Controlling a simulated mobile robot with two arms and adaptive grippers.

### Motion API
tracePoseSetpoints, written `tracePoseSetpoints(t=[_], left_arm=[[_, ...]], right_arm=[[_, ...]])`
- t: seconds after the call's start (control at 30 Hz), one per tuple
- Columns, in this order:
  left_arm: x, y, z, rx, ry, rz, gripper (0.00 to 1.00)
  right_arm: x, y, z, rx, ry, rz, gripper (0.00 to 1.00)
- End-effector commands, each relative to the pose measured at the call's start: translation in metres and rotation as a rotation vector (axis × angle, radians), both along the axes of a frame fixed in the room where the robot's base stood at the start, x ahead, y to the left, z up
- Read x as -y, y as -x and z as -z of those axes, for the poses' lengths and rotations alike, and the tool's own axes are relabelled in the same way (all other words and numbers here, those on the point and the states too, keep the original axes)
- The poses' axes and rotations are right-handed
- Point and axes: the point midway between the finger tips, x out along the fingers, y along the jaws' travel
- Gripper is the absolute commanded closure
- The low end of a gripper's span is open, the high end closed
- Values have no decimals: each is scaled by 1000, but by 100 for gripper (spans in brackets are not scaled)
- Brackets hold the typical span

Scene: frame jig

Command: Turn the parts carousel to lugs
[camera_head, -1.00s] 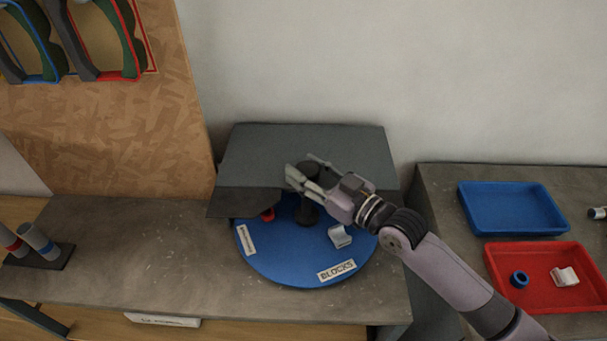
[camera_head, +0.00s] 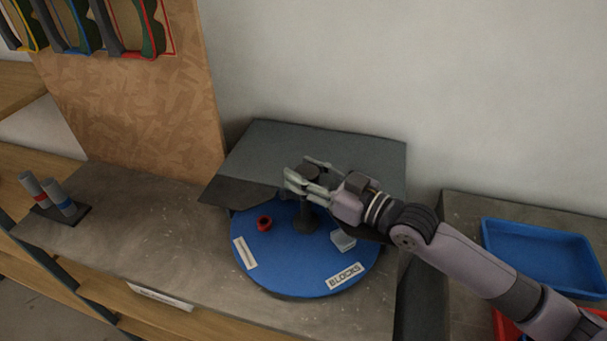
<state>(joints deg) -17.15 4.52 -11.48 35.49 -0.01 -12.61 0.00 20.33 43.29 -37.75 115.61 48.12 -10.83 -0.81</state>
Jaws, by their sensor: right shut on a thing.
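The parts carousel is a round blue disc (camera_head: 285,262) on the grey bench, its back part under a dark grey cover (camera_head: 330,142). A white label reading BLOCKS (camera_head: 345,276) faces the front right. A second label (camera_head: 245,252) at the left is too small to read. A red ring (camera_head: 264,223) and a whitish block (camera_head: 343,241) lie on the disc. A dark knob on a post (camera_head: 305,217) stands at its middle. My right gripper (camera_head: 305,180) is shut on the knob's top, coming from the right. My left gripper is out of view.
Two grey cylinders with coloured bands (camera_head: 58,197) stand on a dark base at the left. A blue tray (camera_head: 545,258) and a partly hidden red tray (camera_head: 508,326) are at the right. The bench (camera_head: 140,225) left of the disc is clear.

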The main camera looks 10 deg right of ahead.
Motion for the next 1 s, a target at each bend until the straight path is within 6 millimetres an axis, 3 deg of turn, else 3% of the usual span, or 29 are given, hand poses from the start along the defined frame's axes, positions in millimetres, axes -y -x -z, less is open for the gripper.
tracePoseSetpoints(t=[0.5, 0.53, 0.8, 1.0], left_arm=[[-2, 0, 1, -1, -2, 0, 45], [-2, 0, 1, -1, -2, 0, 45], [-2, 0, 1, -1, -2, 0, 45], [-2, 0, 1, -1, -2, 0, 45]], right_arm=[[2, -1, -1, 3, 0, 1, 100], [2, -1, -1, 3, 0, 1, 57], [1, 0, -1, 2, 1, 0, 39], [1, 0, 0, 1, 1, 0, 39]])
